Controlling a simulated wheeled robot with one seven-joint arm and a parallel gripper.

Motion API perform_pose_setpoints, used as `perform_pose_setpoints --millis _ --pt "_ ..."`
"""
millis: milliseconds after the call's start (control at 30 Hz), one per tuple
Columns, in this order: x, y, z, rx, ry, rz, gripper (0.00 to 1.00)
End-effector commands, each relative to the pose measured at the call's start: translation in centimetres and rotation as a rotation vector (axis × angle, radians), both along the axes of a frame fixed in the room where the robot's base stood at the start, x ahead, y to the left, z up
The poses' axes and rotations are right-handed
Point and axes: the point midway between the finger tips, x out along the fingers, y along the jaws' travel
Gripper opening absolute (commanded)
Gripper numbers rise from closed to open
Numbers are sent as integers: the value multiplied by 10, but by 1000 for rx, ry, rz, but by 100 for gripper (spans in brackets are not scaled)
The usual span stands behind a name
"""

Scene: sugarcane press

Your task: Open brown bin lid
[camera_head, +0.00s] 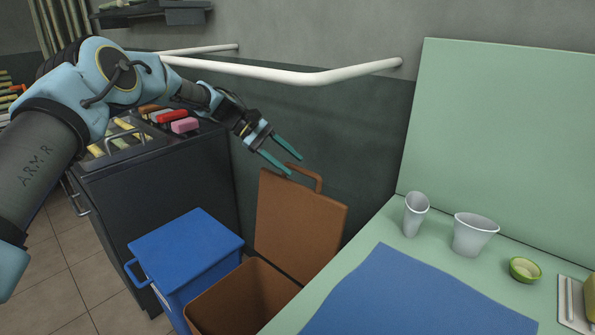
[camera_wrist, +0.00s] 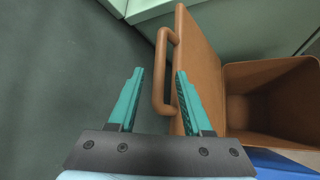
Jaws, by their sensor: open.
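The brown bin (camera_head: 243,300) stands on the floor between the blue bin and the green counter. Its brown lid (camera_head: 297,225) is raised upright at the back, and the bin's mouth is open. The lid has a loop handle (camera_head: 306,178) on its top edge. In the wrist view the lid (camera_wrist: 201,60) and handle (camera_wrist: 162,72) lie just beyond my fingertips, with the open brown bin (camera_wrist: 275,95) at the right. My gripper (camera_head: 294,164) is open and empty near the handle; it also shows in the wrist view (camera_wrist: 158,75). Whether a finger touches the lid I cannot tell.
A blue bin (camera_head: 190,245) with its lid closed stands left of the brown bin. A green counter (camera_head: 385,235) with cups and a blue mat (camera_head: 410,300) is at the right. A white rail (camera_head: 310,77) runs along the wall. A dark cabinet (camera_head: 150,175) stands at the left.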

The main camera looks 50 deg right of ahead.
Motion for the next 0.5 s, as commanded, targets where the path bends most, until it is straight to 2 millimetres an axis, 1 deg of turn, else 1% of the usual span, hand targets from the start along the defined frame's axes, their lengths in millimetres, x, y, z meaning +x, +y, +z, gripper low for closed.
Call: perform_pose_setpoints --millis 33,200,300,500 --pt "10 3 5 -4 -4 3 50" --pt "32 14 24 -3 -3 2 50" --pt "41 17 33 -2 -2 0 50" --pt "50 22 41 -2 -2 -1 50"
